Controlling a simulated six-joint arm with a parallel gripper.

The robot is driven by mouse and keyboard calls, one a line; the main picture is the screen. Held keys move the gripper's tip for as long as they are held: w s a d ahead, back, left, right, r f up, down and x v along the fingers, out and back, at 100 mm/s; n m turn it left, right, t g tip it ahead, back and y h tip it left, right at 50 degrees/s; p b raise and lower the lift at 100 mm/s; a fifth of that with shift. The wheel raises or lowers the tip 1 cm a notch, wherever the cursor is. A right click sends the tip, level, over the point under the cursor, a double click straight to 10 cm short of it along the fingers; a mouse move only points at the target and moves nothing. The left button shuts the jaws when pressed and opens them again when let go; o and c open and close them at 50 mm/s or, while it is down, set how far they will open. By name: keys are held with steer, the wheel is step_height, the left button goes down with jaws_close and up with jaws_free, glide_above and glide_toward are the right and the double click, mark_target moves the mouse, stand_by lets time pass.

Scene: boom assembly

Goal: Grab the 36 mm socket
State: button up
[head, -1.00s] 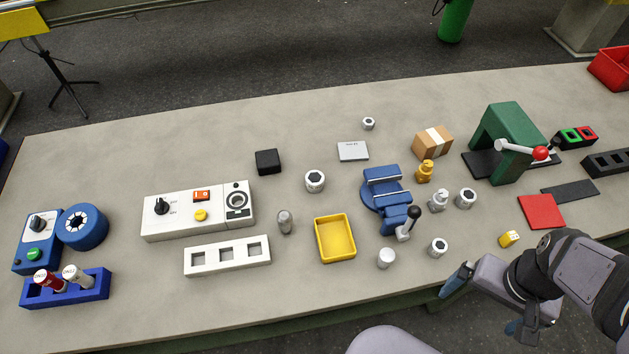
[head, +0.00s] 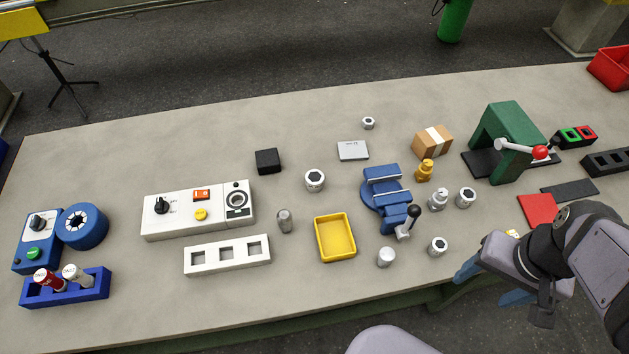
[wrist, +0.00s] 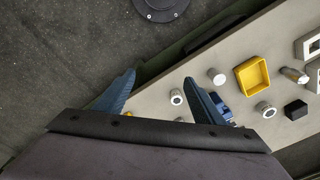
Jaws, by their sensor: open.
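Several silver sockets with dark openings stand on the bench, and their size marks are too small to read, so I cannot tell which is the 36 mm one. One large socket (head: 315,181) stands left of the vise. Another socket (head: 465,197) stands right of the vise, one socket (head: 438,246) near the front edge, and a small socket (head: 368,123) at the back. My gripper (head: 492,282) is open and empty at the bench's front edge, right of the front socket. In the wrist view, my gripper (wrist: 160,77) has its fingers spread, with a socket (wrist: 176,97) showing between them.
A blue vise (head: 383,190) with a lever stands mid-bench. A green press (head: 508,135) stands at the right.

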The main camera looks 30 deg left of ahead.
steer(key=w+a+r+n+t+y+b, duration=0.15)
steer(key=w+a+t+y, duration=0.35)
steer(key=a, duration=1.4)
steer(key=w+a+n+t+y+b, duration=0.2)
steer(key=w+a, duration=0.5)
steer(key=a, duration=1.2)
steer(key=s+a+f+t+h, duration=0.2)
steer(key=s+a+t, duration=0.2)
steer(key=s+a, duration=0.1)
glide_toward(315, 175)
steer(key=shift+w+a+f+n+h+b, duration=0.1)
steer(key=shift+w+a+n+h+b, duration=0.25)
steer(key=shift+w, duration=0.2)
steer(key=shift+f, duration=0.25)
steer(key=p+x, duration=0.1)
steer(key=x, duration=0.4)
steer(key=shift+w, duration=0.15)
steer(key=shift+p+x, duration=0.3)
steer(key=shift+x, duration=0.45)
steer(key=shift+a, duration=0.15)
